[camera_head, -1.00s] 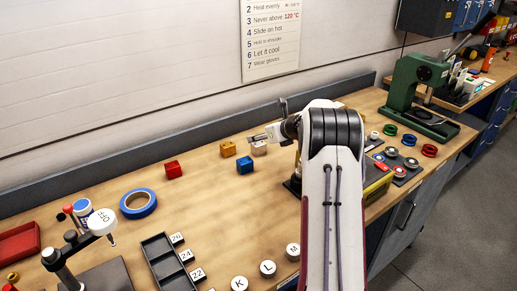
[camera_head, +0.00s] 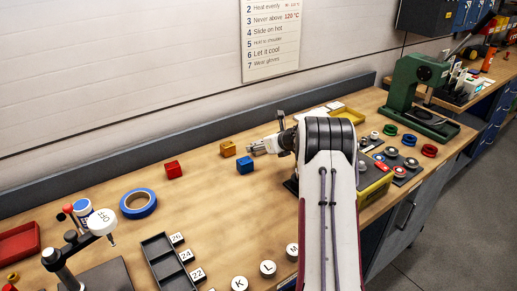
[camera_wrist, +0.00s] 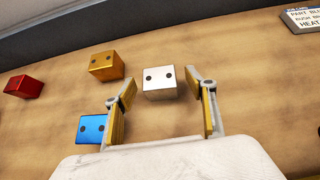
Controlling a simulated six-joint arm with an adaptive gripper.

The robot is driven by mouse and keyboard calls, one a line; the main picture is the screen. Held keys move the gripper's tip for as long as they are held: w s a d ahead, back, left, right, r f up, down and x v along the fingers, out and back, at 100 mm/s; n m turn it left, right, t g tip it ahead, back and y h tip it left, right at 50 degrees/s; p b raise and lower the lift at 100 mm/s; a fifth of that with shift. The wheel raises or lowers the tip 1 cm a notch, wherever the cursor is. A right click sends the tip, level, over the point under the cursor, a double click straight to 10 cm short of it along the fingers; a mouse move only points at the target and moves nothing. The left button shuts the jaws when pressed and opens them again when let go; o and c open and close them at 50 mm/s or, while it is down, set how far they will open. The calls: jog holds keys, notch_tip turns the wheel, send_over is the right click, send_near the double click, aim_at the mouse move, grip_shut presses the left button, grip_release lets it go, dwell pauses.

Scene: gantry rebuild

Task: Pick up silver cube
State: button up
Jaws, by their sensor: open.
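The silver cube (camera_wrist: 159,82) sits on the wooden bench in the wrist view, its top face showing two dark dots. My gripper (camera_wrist: 162,92) is open, with one finger to the left of the silver cube and one to the right; the cube lies at and a little beyond the fingertip line. I cannot tell whether either finger touches it. In the head view my gripper (camera_head: 258,147) reaches left over the bench, and the silver cube is hidden or hard to make out there.
A blue cube (camera_wrist: 92,128) is close to the left finger. An orange cube (camera_wrist: 107,65) and a red cube (camera_wrist: 25,86) lie farther left. A grey ledge (camera_head: 120,170) runs along the back.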

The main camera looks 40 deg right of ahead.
jog(key=shift+x, duration=0.95)
jog(key=c, duration=1.4)
